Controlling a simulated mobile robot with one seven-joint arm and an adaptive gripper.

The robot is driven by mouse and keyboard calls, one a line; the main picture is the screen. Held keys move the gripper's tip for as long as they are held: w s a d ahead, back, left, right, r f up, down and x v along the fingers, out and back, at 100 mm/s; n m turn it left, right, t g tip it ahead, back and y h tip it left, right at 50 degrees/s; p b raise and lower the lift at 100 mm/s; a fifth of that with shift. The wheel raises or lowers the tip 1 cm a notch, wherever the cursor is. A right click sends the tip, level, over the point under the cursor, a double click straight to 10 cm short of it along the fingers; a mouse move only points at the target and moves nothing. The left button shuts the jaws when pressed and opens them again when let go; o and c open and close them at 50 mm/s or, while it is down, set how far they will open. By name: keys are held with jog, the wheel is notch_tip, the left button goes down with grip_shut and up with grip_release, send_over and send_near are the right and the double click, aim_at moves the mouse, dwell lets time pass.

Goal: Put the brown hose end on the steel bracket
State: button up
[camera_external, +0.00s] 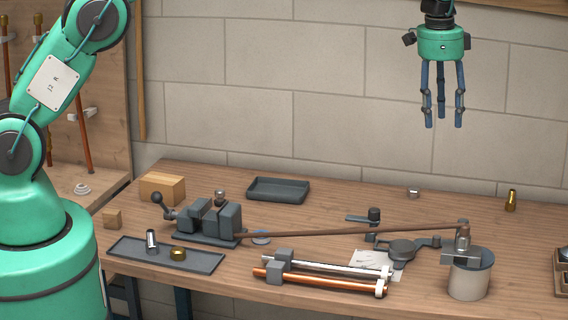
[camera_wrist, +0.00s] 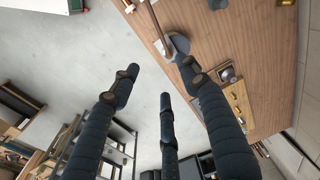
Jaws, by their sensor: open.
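The brown hose (camera_external: 350,231) runs from the dark vise (camera_external: 208,222) to the right across the table. Its right end meets a steel fitting (camera_external: 463,238) standing above the steel bracket (camera_external: 460,258), on the rim of a grey pot (camera_external: 469,280). Whether the fitting is seated in the bracket or only rests on it, I cannot tell. My three-fingered gripper (camera_external: 443,120) is open and empty, high above the table's back right, well clear of the hose. In the wrist view my gripper (camera_wrist: 160,80) has spread fingers, with part of the hose (camera_wrist: 157,30) beyond them.
Copper and steel pipes (camera_external: 320,280) lie in front of the hose. A dark tray (camera_external: 278,190) and a wooden block (camera_external: 162,188) stand at the back left. A brass fitting (camera_external: 511,200) stands at the far right. The back right tabletop is mostly clear before the wall.

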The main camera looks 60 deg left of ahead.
jog(key=s+a+r+n+t, duration=0.15)
jog(key=s+a+r, duration=0.35)
jog(key=s+r, duration=0.7)
jog(key=s+a+r+n+t, duration=0.15)
jog(key=s+a+r, duration=0.35)
jog(key=s+r, duration=0.65)
jog(key=s+a+f+n, duration=0.2)
jog(key=s+f, duration=0.1)
jog(key=s, duration=1.3)
jog(key=s+a+f+n+t, duration=0.1)
jog(key=s+a+f+n, duration=0.1)
jog(key=s, duration=1.4)
jog(key=shift+s+a+f+t, duration=0.15)
jog(key=shift+a+f+t, duration=0.2)
jog(key=shift+a, duration=0.2)
jog(key=shift+f, duration=0.1)
notch_tip(320, 180, down, 17)
jog(key=b, duration=1.7)
jog(key=shift+f+b, duration=0.2)
jog(key=shift+b, duration=0.1)
